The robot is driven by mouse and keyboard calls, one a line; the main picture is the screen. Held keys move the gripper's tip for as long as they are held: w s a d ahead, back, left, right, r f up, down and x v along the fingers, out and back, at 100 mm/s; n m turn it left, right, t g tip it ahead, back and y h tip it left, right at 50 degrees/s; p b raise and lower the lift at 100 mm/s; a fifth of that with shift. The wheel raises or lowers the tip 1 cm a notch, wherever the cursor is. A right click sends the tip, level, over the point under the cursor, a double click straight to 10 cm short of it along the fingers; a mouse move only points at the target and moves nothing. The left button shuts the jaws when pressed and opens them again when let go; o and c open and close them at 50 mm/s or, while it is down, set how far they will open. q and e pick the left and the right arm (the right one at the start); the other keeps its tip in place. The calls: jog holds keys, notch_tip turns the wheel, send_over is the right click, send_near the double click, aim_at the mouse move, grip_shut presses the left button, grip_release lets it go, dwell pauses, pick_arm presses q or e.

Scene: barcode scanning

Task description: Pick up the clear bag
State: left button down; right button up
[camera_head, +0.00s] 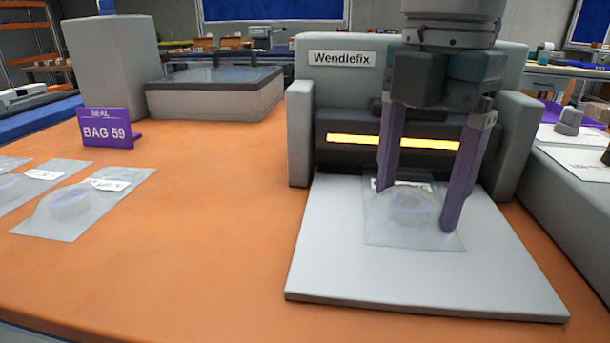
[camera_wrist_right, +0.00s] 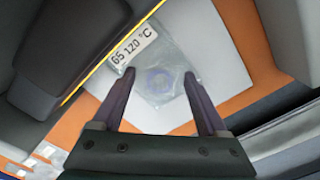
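A clear bag (camera_head: 412,228) with a round object inside and a white label lies flat on the white plate (camera_head: 340,255) in front of the Wendlefix machine. My right gripper (camera_head: 418,205) points down over this bag, its purple fingers spread wide on either side of the round object. In the right wrist view the bag (camera_wrist_right: 158,90) lies between the two open fingertips (camera_wrist_right: 160,75), and its label reads "65 120 °C". I cannot tell if the fingertips touch the bag. More clear bags (camera_head: 75,208) lie on the orange table at the left. My left gripper is out of view.
The grey Wendlefix machine (camera_head: 300,75) with a glowing yellow slot stands right behind the plate. A purple "BAG 59" sign (camera_head: 108,128) and a grey box-like device (camera_head: 215,100) stand at the back left. The orange table (camera_head: 200,270) is clear left of the plate.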

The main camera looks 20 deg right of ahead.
grip_shut()
dwell(0.4)
jog(key=shift+r, duration=0.1)
